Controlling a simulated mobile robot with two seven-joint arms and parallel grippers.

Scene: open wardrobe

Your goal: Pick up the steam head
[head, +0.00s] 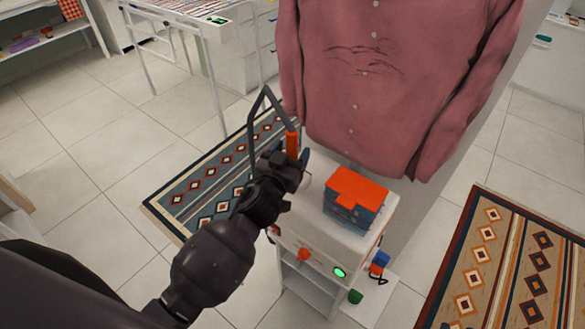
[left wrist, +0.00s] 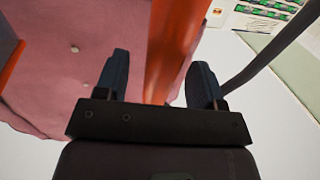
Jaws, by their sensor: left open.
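An orange upright rod (head: 291,145), which looks like part of the steam head or its stand, rises beside a bent dark grey bar (head: 252,125) at the left of the white cart. In the left wrist view the orange rod (left wrist: 172,50) runs between the fingers, with a gap on each side. My left gripper (head: 297,162) is open at the rod's lower end; it also shows in the left wrist view (left wrist: 160,82). The rod's lower end is hidden behind the gripper. My right gripper is not in view.
A white cart (head: 318,230) carries a blue box with an orange lid (head: 357,190). A pink shirt (head: 400,70) hangs close behind. Patterned rugs (head: 200,180) lie on the tiled floor. A white table (head: 180,12) stands at the back left.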

